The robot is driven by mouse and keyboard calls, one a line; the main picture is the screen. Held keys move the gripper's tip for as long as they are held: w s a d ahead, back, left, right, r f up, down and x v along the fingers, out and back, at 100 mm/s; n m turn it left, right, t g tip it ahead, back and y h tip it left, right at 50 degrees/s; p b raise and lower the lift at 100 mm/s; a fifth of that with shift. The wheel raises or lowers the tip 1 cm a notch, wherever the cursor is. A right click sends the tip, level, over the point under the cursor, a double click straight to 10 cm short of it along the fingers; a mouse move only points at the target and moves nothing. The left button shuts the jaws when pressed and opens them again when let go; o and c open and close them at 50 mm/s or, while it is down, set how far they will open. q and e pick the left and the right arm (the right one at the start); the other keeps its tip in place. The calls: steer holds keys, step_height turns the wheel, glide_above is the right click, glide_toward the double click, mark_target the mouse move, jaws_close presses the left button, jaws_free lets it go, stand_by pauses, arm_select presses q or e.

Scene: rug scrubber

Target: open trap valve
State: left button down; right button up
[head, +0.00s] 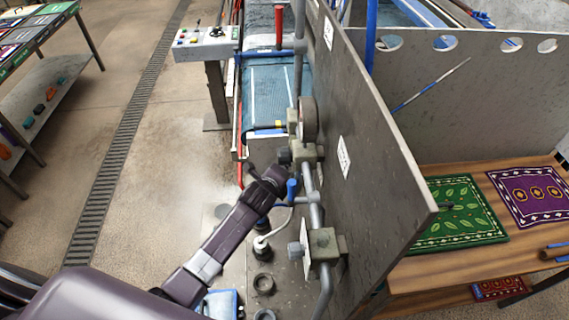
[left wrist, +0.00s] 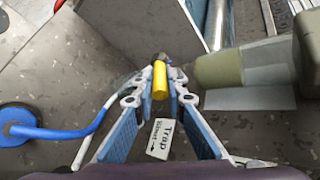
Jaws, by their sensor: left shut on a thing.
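My left gripper (left wrist: 160,88) is shut on a yellow valve handle (left wrist: 159,79) in the left wrist view, with its blue-padded fingers on both sides of it. A small white label reading "Trap Valve" (left wrist: 161,139), with an arrow, shows between the fingers. In the head view the left gripper (head: 272,183) is beside the grey pipework on the upright panel; its fingertips and the yellow handle are hard to make out there. My right gripper is not in view.
A blue handle (left wrist: 35,131) lies left of the fingers. A grey-green pipe fitting (left wrist: 217,68) is close on their right. In the head view, a tall grey panel (head: 380,170) blocks the right side; green (head: 456,211) and purple (head: 531,195) rugs lie beyond it. The left floor is open.

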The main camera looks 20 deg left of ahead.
arm_select(q)
steer(key=c, duration=2)
jaws_free()
steer(key=shift+o, duration=0.2)
steer(key=shift+s, duration=0.1)
steer(key=v, duration=1.2)
